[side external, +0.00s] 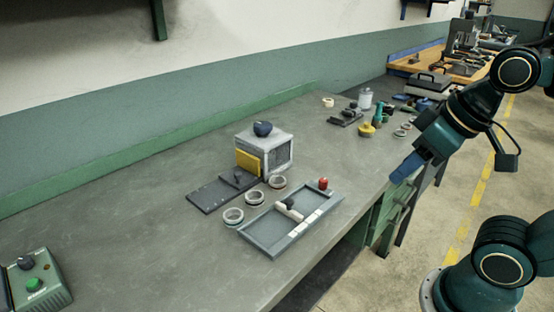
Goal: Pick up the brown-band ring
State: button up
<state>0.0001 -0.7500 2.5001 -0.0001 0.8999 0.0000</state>
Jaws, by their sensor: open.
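Three grey rings stand in a row on the workbench in the side external view: a near ring (233,222), a middle ring (254,202) and a far ring (278,186). Smaller rings (400,133) lie at the bench's right edge. The bands are too small to tell which ring has the brown one. My gripper (398,176), with blue fingers, is open and empty. It points down and left near the bench's right edge, well to the right of the row of three and apart from it.
A grey tray (262,240) with small parts lies right of the three rings, with a red knob (323,183) at its far end. A white box machine (270,150) with a yellow plate stands behind them. A control box (38,280) sits front left. The bench's left stretch is clear.

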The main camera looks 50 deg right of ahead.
jog(key=o, duration=0.6)
jog(key=w+d+n+g, duration=0.1)
jog(key=w+d, duration=0.1)
jog(key=w, duration=1.5)
jog(key=w+d+f, duration=0.2)
jog(key=w+f, duration=0.2)
jog(key=w, duration=0.3)
jog(key=w+d+f+n+g, duration=0.1)
jog(key=w+d+f, duration=0.1)
jog(key=w+f, duration=0.3)
jog(key=shift+w+d+f+y, duration=0.3)
jog(key=shift+w+d, duration=0.1)
jog(key=shift+w, duration=0.7)
